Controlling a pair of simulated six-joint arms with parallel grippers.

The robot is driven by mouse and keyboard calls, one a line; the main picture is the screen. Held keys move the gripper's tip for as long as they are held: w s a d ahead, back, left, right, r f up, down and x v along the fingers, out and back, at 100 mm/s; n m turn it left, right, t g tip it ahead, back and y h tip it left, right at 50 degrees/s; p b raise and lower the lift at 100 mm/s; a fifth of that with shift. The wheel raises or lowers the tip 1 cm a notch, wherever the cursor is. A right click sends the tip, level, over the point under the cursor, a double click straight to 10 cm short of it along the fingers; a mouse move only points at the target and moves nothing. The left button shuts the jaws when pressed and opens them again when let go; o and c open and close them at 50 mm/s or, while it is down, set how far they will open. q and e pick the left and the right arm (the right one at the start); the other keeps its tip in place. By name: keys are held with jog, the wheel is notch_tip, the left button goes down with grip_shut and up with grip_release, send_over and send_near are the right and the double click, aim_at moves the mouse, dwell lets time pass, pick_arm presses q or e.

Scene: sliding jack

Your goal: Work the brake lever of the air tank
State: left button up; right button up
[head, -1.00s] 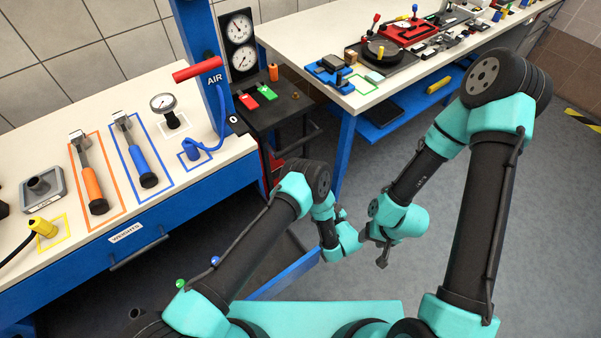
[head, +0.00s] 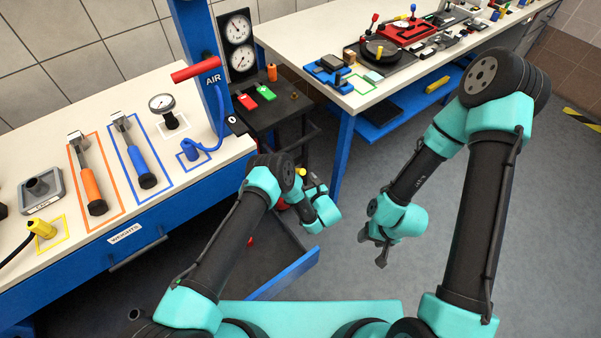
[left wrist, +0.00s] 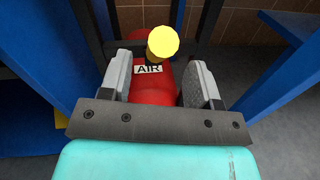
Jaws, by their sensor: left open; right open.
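The red air tank, labelled AIR, fills the middle of the left wrist view (left wrist: 153,92). A lever with a round yellow knob (left wrist: 163,42) stands at its far side; the yellow knob also shows in the head view (head: 300,171), behind my left gripper. My left gripper (head: 314,184) is open. In the left wrist view its two grey fingers (left wrist: 160,78) are apart, with the tank and knob seen between them; I cannot tell whether they touch anything. Most of the tank is hidden by my left arm in the head view. My right gripper (head: 375,254) is open and empty above the floor.
A black cart (head: 272,113) with red and green switches stands behind my left gripper. A blue post (head: 207,70) and white workbench (head: 150,95) are on the left. An open blue-fronted drawer (head: 290,274) lies below my left arm. Floor near my right gripper is clear.

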aim_at(300, 172)
pick_arm(q)
jog(key=x, duration=0.4)
jog(key=shift+w+a, duration=0.25)
jog(key=shift+w, duration=0.1)
grip_shut()
